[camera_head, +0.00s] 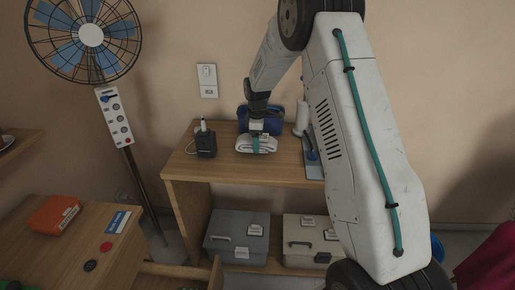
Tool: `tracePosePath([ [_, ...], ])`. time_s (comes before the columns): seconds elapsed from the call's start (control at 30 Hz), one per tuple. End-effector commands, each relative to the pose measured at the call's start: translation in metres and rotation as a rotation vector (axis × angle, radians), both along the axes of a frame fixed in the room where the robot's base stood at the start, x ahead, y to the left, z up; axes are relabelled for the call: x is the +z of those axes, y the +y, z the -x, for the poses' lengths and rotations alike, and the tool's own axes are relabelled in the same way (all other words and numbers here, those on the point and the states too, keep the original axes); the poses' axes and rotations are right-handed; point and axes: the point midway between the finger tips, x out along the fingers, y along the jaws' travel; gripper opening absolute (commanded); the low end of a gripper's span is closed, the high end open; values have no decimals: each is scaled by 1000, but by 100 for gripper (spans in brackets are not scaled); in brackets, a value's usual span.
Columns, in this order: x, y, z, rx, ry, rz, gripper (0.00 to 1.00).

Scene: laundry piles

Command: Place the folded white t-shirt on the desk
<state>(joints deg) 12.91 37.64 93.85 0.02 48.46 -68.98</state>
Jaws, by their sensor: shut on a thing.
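The folded white t-shirt (244,144) is a small flat bundle at the top of a wooden shelf unit (285,174) in the middle of the view. My gripper (257,138) reaches down over it from behind and is shut on it; the fingertips are small and partly hidden. I cannot tell whether the shirt rests on the top or is just above it. A wooden desk (60,262) with a drawer is at the lower left.
A blue folded thing (273,118) is just behind the shirt. A dark charger-like box (206,143) stands left of it, a white bottle (302,118) right. Grey (237,237) and beige (305,241) boxes sit below. An orange case (53,214) lies on the desk; a fan (91,36) stands behind.

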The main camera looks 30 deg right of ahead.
Motion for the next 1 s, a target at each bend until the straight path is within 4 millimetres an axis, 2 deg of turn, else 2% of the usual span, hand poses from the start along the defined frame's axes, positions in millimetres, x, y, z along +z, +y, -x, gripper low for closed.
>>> tracePosePath([
  [0.2, -33, 0, 2, 0, 4, -1, 44],
  [0.6, -39, 0, 1, 0, 1, -1, 44],
  [0.63, -38, 0, 1, 0, 1, -1, 79],
  [0.7, -38, 0, 1, 0, 1, -1, 92],
  [1.0, -36, 0, 1, 0, 1, -1, 92],
])
